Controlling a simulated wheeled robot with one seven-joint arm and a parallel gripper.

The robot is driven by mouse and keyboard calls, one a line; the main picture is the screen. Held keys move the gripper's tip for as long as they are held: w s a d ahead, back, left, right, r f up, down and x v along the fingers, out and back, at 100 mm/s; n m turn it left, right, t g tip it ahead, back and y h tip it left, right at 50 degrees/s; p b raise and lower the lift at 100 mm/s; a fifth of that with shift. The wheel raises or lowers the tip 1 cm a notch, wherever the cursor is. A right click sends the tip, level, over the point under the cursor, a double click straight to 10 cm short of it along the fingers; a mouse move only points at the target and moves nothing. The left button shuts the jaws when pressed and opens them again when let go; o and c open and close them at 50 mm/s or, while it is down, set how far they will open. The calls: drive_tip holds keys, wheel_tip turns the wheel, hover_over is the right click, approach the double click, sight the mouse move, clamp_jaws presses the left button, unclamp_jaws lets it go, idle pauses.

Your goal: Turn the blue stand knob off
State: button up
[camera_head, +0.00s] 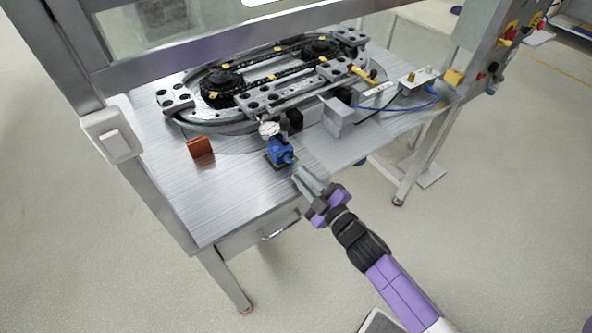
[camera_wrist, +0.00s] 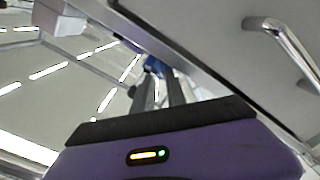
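The blue stand (camera_head: 281,151) sits on a dark square base near the front edge of the metal table, with a round dial gauge (camera_head: 269,128) above it. The stand's knob is too small to make out. My gripper (camera_head: 302,176) is just in front of and to the right of the stand, apart from it, by the table's front edge. In the wrist view, a gap shows between the two fingers (camera_wrist: 161,92), with nothing held. A bit of the blue stand (camera_wrist: 153,64) shows beyond the fingertips, mostly hidden.
The ring track (camera_head: 215,110) fills the back of the table (camera_head: 220,208). An orange-brown block (camera_head: 200,147) lies left of the stand. A grey box (camera_head: 338,118) stands to its right. A drawer handle (camera_head: 280,226) sticks out below the table edge. The table's front left is clear.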

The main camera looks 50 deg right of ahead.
drive_tip(key=shift+v, duration=1.5)
